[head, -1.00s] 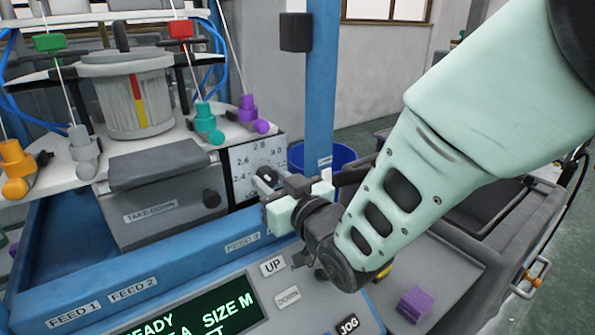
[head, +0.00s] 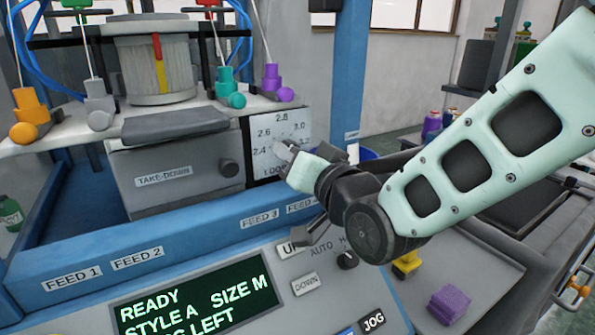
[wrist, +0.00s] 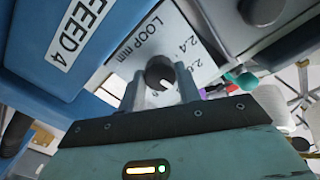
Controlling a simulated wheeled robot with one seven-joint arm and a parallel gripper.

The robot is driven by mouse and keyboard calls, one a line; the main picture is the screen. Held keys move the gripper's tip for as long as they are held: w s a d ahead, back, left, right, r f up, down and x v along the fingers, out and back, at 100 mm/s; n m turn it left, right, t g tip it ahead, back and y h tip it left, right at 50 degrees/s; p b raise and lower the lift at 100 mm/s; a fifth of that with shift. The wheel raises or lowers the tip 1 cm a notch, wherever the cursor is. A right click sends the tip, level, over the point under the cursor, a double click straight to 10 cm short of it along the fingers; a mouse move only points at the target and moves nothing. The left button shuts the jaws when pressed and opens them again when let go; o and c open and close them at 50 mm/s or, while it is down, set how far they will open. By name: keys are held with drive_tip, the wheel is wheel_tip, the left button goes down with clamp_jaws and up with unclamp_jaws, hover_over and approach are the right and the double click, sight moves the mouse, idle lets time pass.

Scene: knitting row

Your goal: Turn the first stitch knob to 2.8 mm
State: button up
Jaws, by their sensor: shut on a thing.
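The stitch dial (head: 276,128) is a white plate on the machine front, with 2.4, 2.6, 2.8 and 3.0 in an arc and 2.8 at the top. In the wrist view its plate (wrist: 150,30) reads LOOP mm, 2.4 and part of 2.6. The dark round knob (wrist: 160,71) has a white mark pointing to the lower right there, roughly toward the dial's top. The number it meets is hidden. My gripper (wrist: 162,88) is shut on the knob, one finger on each side. In the head view my gripper (head: 286,150) covers the knob.
The take-down box (head: 175,180) with its own dark knob (head: 229,168) is left of the dial. Coloured yarn feeders, such as the purple one (head: 272,80), hang above. The control panel (head: 255,258) lies below. A purple block (head: 449,303) sits at lower right.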

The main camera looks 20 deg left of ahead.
drive_tip(key=shift+m+b, duration=0.7)
drive_tip(key=shift+m, duration=0.2)
drive_tip(key=o, duration=1)
drive_tip(key=shift+c, duration=0.2)
drive_tip(key=shift+d, duration=0.1)
drive_tip(key=b+v, duration=0.4)
drive_tip(key=v, duration=1.3)
drive_tip(key=shift+s, duration=0.2)
